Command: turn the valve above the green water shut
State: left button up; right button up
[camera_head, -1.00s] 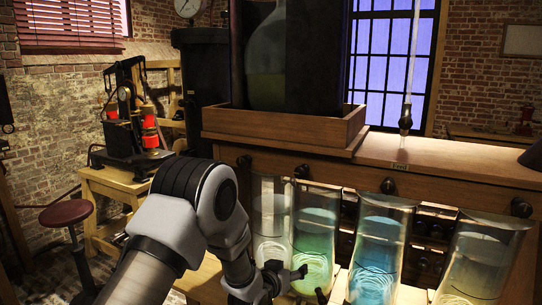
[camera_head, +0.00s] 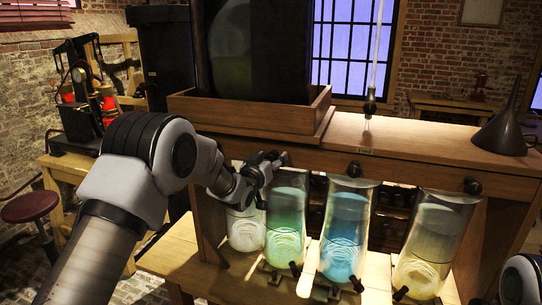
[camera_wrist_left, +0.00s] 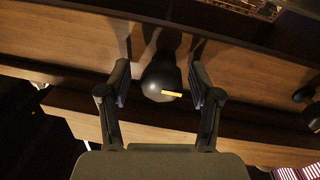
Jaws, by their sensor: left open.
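The jar of green water (camera_head: 285,222) stands under the wooden ledge, between the clear jar and the blue one. My left gripper (camera_head: 276,158) is at the ledge front just above it and covers its valve in the head view. In the left wrist view the valve's round black knob (camera_wrist_left: 161,80), with a short yellow mark lying roughly level, sits between the fingers of the open left gripper (camera_wrist_left: 159,75). A finger stands on each side, with small gaps showing. My right gripper is not in view.
Jars of clear (camera_head: 245,230), blue (camera_head: 344,238) and yellowish water (camera_head: 428,245) stand in the same row. Other black valve knobs (camera_head: 353,169) (camera_head: 472,186) line the ledge to the right. A dark funnel (camera_head: 503,135) stands on the ledge's right end.

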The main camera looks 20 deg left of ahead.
pick_arm(q)
jog(key=shift+d, duration=0.1)
jog(key=shift+a+f, duration=0.1)
jog(key=shift+a, duration=0.1)
jog(key=c, duration=1.2)
jog(key=shift+o, duration=0.2)
